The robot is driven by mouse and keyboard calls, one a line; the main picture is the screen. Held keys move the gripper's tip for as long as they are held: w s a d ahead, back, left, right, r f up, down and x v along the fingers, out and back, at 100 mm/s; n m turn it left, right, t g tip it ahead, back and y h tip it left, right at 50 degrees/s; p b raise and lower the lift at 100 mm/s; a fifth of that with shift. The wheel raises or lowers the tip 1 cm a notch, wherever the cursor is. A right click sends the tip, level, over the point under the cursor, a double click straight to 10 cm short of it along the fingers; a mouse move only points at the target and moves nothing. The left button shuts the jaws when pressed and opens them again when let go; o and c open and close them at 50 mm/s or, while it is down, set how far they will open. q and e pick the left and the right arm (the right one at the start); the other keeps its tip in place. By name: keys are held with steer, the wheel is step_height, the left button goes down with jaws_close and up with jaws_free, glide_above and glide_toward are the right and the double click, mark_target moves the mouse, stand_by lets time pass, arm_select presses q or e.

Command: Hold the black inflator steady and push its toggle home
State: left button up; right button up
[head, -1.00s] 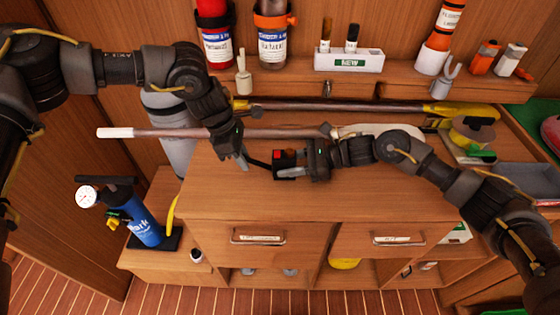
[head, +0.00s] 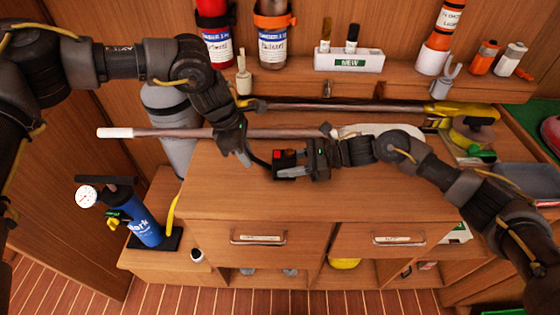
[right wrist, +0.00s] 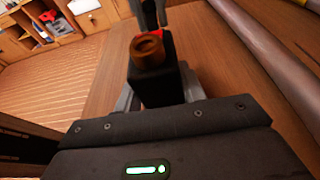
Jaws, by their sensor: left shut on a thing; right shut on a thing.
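The black inflator (head: 284,163), a small block with a red toggle (head: 278,154), is held just above or on the wooden counter (head: 300,195); I cannot tell which. My right gripper (head: 296,171) is shut on it from the right. In the right wrist view the inflator (right wrist: 160,85) stands between my fingers, with a round brown-orange end on top and red behind it. My left gripper (head: 246,159) is at its left, jaws shut on what looks like the black hose (head: 260,162) that runs to the inflator. A grey finger shows beyond the inflator in the wrist view.
A brown pole with a white end (head: 115,133) lies behind the grippers. A yellow-ended pole (head: 455,110) lies farther back. A blue pump with a gauge (head: 145,228) stands lower left. Bottles and a white box (head: 349,61) line the shelf. The counter's front is clear.

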arm_select(q)
steer(key=shift+d+r, duration=0.45)
steer(key=shift+d, duration=0.05)
arm_select(e)
steer(key=shift+f, duration=0.1)
